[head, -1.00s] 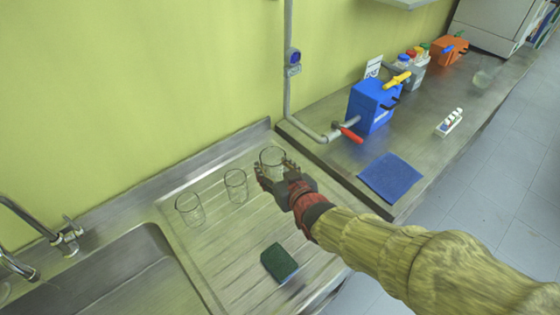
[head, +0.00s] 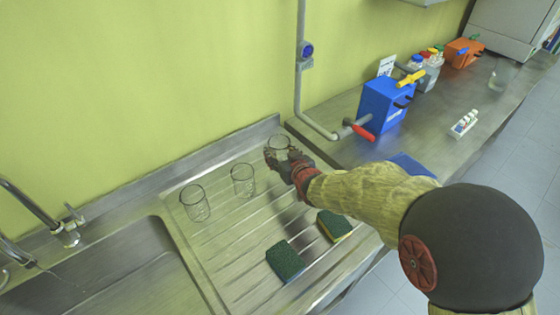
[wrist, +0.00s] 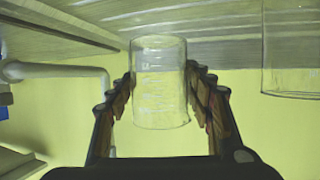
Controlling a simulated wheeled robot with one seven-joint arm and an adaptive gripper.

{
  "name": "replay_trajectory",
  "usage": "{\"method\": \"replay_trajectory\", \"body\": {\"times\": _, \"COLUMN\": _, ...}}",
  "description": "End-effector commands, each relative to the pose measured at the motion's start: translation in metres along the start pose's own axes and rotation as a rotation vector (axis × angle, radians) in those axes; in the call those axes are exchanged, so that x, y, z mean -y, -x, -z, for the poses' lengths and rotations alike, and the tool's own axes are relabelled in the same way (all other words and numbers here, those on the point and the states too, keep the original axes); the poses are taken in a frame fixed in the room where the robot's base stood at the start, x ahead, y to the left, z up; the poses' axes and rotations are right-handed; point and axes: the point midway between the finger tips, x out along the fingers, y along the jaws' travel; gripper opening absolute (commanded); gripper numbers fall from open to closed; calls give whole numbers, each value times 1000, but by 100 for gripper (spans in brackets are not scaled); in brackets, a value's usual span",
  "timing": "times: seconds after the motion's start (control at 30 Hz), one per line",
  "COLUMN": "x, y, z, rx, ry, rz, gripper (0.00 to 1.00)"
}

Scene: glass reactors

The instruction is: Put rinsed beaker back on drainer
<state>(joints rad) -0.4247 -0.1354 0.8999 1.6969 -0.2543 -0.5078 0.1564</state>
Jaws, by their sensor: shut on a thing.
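A clear glass beaker (head: 279,143) is in my gripper (head: 276,157), at the back right of the ribbed steel drainer (head: 215,247). In the wrist view the fingers (wrist: 160,95) are closed on both sides of the beaker (wrist: 158,70), which has faint graduation marks. The wrist picture looks upside down, with the ribbed drainer (wrist: 225,22) across the top. The beaker's end is close to the drainer; I cannot tell whether it touches. Two more glass beakers stand on the drainer to the left, a middle one (head: 243,180) and a left one (head: 195,203).
Two green sponges, one in front (head: 285,262) and one to its right (head: 334,226), lie on the drainer. The sink (head: 130,270) and tap (head: 65,233) are at left. A grey pipe (head: 300,95) and blue box (head: 385,107) stand right of the drainer, beside the wall.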

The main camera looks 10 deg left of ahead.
Motion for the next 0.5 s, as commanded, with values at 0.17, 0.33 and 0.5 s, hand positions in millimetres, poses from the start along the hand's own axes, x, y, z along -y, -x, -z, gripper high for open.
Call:
{"method": "replay_trajectory", "body": {"times": 0.17, "x": 0, "y": -11, "z": -29, "rx": 3, "ry": 0, "rz": 0, "gripper": 25}}
{"method": "replay_trajectory", "body": {"times": 0.33, "x": 0, "y": -11, "z": -29, "rx": 1, "ry": 0, "rz": -1, "gripper": 25}}
{"method": "replay_trajectory", "body": {"times": 0.5, "x": 0, "y": -12, "z": -30, "rx": 1, "ry": 0, "rz": -1, "gripper": 25}}
